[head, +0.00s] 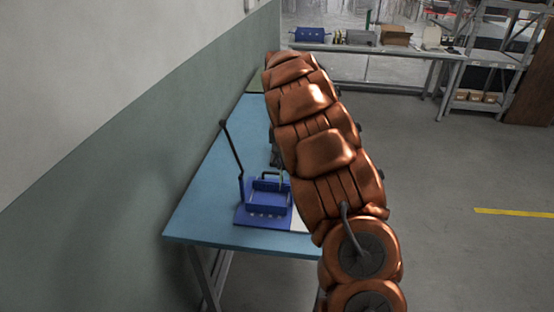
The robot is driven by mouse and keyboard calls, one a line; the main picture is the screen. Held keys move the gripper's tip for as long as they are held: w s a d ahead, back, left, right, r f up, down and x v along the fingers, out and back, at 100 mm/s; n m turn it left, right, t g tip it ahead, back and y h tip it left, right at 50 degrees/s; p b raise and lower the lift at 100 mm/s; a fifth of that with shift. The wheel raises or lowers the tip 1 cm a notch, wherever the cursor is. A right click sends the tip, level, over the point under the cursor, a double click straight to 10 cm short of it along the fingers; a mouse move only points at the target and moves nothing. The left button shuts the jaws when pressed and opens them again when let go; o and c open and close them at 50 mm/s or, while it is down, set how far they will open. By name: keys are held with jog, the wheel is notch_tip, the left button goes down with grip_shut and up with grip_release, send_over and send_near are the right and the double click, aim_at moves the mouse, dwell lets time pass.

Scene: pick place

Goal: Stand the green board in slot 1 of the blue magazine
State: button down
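A blue fixture (265,211) with a flat base, a raised frame and a tall dark lever (232,150) stands at the near end of the blue table. A small green edge (282,175) shows at its back right; I cannot tell whether it is the green board.
The blue table (205,212) runs along the wall, its left strip clear. A shelf rack (487,73) stands at the right; the floor between is open.

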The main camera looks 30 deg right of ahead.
jog(key=shift+d+f+b, duration=0.15)
jog(key=shift+f+b, duration=0.7)
jog(key=shift+f, duration=1.85)
jog(key=shift+s+f+b, duration=0.1)
jog(key=shift+f+b, duration=0.6)
jog(key=shift+f, duration=0.95)
jog(key=c, duration=1.9)
grip_release()
jog(key=o, duration=0.7)
jog(key=shift+c, duration=1.2)
notch_tip(320, 180, up, 8)
jog(key=p, duration=0.2)
